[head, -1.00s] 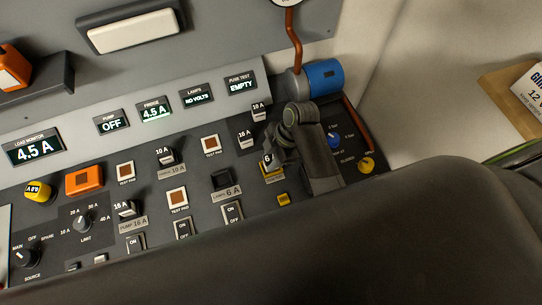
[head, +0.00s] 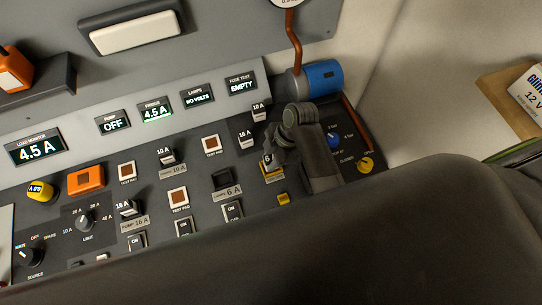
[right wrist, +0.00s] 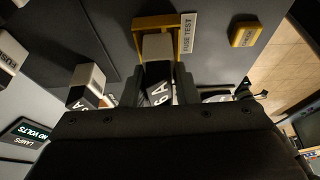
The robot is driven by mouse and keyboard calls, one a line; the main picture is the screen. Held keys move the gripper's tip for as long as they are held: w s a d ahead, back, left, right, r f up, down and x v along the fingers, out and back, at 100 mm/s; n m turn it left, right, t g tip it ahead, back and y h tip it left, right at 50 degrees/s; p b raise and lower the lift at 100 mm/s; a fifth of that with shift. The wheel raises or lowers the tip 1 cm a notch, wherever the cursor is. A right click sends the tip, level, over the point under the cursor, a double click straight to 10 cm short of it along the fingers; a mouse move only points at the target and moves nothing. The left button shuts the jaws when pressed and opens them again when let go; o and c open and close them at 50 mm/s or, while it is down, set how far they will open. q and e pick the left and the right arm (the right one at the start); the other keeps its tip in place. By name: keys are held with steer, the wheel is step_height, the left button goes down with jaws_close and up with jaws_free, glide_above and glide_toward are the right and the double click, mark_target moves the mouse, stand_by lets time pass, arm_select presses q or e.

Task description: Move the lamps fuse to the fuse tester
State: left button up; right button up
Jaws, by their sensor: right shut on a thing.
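The lamps fuse, a white and black block marked 6 A (right wrist: 157,92), is between the fingers of my right gripper (right wrist: 158,98), which is shut on it. In the head view my right gripper (head: 279,150) hides most of the fuse. The fuse tester (right wrist: 186,45) has a yellow frame labelled FUSE TEST, right at the fuse's far end; I cannot tell if the fuse is seated. In the head view the tester's yellow frame (head: 273,175) shows just below the gripper. The fuse test display (head: 241,86) reads EMPTY. My left gripper is not in view.
The LAMPS 6 A socket (head: 222,179) is empty, and the lamps display (head: 197,97) reads NO VOLTS. Spare fuses marked 16 A (head: 246,138) and 10 A (head: 258,113) stand close behind my gripper. A yellow button (head: 284,198) and a blue cylinder (head: 318,78) are nearby.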

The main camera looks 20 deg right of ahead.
steer(key=shift+f+b, duration=0.35)
steer(key=shift+f, duration=0.25)
stand_by(0.3)
steer(key=o, duration=0.8)
steer(key=shift+c, duration=0.2)
steer(key=p+v, duration=0.2)
steer(key=v, duration=0.1)
steer(key=shift+p, duration=0.3)
steer(key=shift+d+r, duration=0.2)
steer(key=shift+r, duration=0.1)
steer(key=v, duration=0.7)
